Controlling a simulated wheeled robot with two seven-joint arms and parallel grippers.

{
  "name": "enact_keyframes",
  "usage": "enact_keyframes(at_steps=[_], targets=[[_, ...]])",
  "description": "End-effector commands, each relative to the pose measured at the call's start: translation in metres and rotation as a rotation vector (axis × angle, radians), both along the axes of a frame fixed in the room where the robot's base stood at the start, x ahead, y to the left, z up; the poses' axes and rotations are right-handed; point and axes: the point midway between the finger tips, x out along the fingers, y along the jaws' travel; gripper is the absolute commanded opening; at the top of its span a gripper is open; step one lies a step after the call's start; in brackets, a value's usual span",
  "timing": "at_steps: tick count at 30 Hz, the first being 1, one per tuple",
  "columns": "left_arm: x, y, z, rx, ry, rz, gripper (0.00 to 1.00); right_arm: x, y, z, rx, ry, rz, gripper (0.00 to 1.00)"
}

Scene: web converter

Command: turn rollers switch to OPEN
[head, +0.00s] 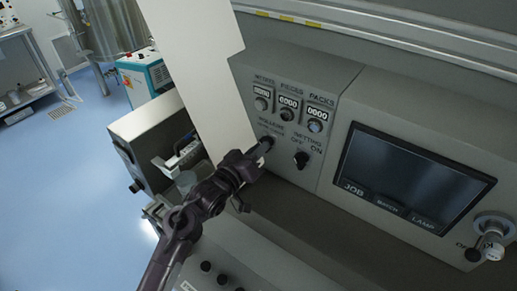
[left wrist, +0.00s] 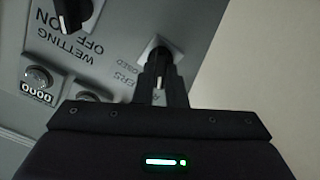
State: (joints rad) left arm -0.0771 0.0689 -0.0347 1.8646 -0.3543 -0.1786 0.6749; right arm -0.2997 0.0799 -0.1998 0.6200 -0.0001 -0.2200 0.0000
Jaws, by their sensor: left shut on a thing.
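The rollers switch is a dark knob on a light square plate under the ROLLERS label on the grey control panel (head: 292,92). My left gripper (head: 268,142) reaches it from the lower left and covers most of it in the head view. In the left wrist view the rollers switch (left wrist: 160,55) sits between the fingertips of my left gripper (left wrist: 160,72), which is shut on it. The panel lettering is upside down there, and "CLOSED" can be partly read beside the switch. Which position the knob points to cannot be told. My right gripper is not in view.
The black wetting switch (head: 301,159) is just right of the rollers switch. Three counters with knobs (head: 288,103) are above. A dark screen (head: 413,178) and a key-like switch (head: 490,238) lie further right. A white sheet (head: 195,65) hangs close at the left.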

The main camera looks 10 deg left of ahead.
Motion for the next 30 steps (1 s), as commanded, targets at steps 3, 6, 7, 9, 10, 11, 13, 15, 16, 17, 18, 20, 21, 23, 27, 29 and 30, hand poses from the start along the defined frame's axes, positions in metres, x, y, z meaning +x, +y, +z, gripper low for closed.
enact_keyframes(at_steps=[3,6,7,9,10,11,13,15,16,17,18,20,21,23,27,29,30], targets=[[0.000,0.000,0.000,-0.002,0.000,0.002,0.15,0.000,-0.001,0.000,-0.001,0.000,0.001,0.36],[0.000,0.000,0.000,-0.001,0.000,0.001,0.28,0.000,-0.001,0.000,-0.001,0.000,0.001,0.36],[0.000,0.000,0.000,-0.001,0.000,0.001,0.32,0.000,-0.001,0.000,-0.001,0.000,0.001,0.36],[0.000,0.000,0.000,-0.001,0.000,0.001,0.33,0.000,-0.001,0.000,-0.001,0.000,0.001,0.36],[0.000,0.000,0.000,-0.001,0.000,0.001,0.33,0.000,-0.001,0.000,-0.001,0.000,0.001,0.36],[0.000,0.000,0.000,-0.001,0.000,0.001,0.33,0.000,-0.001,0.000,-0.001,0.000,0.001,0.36],[0.000,0.000,0.000,0.000,0.000,0.000,0.33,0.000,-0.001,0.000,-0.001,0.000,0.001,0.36],[0.000,0.000,0.000,0.000,0.000,0.000,0.33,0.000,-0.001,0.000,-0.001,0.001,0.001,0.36],[-0.001,0.001,0.000,0.000,0.000,0.000,0.33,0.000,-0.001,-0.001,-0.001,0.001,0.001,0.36],[-0.003,0.001,-0.001,0.000,0.000,0.001,0.33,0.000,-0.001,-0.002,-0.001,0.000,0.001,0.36],[-0.006,0.003,-0.002,0.001,-0.001,0.001,0.33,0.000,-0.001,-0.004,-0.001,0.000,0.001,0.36],[-0.013,0.005,-0.003,0.002,0.001,0.001,0.33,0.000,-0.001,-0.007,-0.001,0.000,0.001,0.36],[-0.018,0.007,-0.004,0.001,0.001,0.000,0.33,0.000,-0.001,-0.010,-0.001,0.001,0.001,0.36],[-0.028,0.011,-0.004,0.003,0.001,0.000,0.33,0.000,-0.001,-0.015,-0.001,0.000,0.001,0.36],[-0.051,0.021,-0.004,0.002,0.001,0.001,0.33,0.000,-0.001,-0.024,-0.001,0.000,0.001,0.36],[-0.058,0.025,-0.004,0.001,0.001,0.002,0.33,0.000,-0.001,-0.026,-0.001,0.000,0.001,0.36],[-0.063,0.026,-0.003,0.000,0.000,0.001,0.33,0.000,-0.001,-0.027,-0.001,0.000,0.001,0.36]])
